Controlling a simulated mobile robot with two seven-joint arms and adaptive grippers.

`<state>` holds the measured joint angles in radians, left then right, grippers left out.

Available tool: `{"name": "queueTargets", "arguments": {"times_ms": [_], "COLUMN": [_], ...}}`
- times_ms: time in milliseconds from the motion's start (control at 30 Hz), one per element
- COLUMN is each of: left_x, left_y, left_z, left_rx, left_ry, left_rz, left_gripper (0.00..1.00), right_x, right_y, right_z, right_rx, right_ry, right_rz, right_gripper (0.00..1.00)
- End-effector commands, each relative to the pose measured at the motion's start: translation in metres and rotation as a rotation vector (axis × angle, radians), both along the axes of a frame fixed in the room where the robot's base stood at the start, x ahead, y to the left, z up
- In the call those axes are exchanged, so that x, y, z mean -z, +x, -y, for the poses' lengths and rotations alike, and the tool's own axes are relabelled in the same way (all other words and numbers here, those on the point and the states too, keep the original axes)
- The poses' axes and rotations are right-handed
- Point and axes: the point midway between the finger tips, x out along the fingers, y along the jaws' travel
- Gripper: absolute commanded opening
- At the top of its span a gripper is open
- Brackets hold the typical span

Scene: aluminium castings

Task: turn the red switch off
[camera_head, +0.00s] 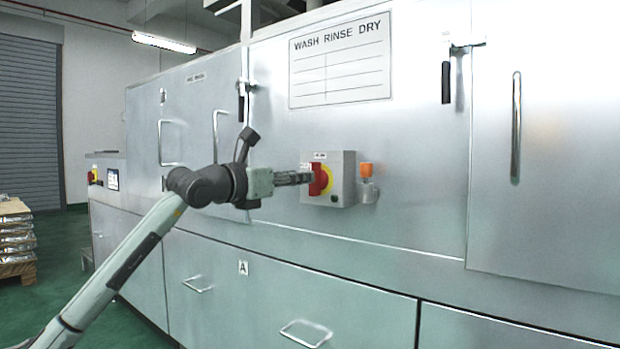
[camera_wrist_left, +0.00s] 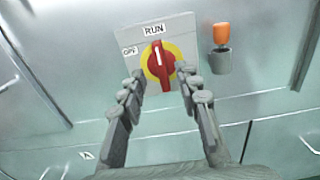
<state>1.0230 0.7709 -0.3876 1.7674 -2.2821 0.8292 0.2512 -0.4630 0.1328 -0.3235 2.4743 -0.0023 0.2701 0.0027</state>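The red switch (camera_head: 320,181) sits on a yellow disc on a grey box (camera_head: 346,168) fixed to the metal machine front. In the left wrist view the red switch (camera_wrist_left: 158,66) stands nearly upright, its white mark pointing up to the RUN label (camera_wrist_left: 154,30). The OFF label (camera_wrist_left: 130,50) is at its upper left. My left gripper (camera_head: 308,178) reaches in from the left, its tips at the switch. In the wrist view its fingers (camera_wrist_left: 167,80) are apart, one on each side of the switch; contact cannot be told. My right gripper is not in view.
An orange-topped fitting (camera_head: 367,178) stands just right of the box. A door handle (camera_head: 516,127) and black latches (camera_head: 446,83) stick out from the machine. Drawer handles (camera_head: 305,333) are below. A loaded pallet (camera_head: 16,240) stands on the green floor at far left.

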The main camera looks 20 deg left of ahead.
Motion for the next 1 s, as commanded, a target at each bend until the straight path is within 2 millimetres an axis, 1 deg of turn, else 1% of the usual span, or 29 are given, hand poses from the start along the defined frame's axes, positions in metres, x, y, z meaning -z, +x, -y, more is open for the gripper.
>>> {"name": "queueTargets", "arguments": {"times_ms": [33,200,367,567,600,800,867,1000], "left_x": [-0.001,0.0,0.0,0.001,0.001,0.001,0.001,0.001], "left_y": [0.008,0.028,0.036,0.036,0.036,0.036,0.036,0.036], "left_z": [0.004,0.011,0.014,0.014,0.014,0.014,0.014,0.014], "left_rx": [0.002,0.002,0.002,0.002,0.002,0.002,0.002,0.002], "left_ry": [-0.001,-0.002,0.0,0.0,0.0,0.0,0.0,0.0], "left_rz": [0.0,-0.001,0.001,0.001,0.001,0.001,0.001,0.001], "left_gripper": [0.33,0.33,0.33,0.33,0.32,0.07,0.0,0.0], "right_x": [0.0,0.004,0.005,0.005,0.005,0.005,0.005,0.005], "right_y": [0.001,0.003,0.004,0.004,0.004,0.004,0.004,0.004], "right_z": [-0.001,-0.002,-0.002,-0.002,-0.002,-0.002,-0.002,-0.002], "right_rx": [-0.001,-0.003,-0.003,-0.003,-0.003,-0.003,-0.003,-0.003], "right_ry": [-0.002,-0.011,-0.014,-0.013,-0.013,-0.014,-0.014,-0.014], "right_rz": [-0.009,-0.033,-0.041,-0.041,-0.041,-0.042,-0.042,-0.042], "right_gripper": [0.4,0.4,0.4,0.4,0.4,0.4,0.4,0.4]}}
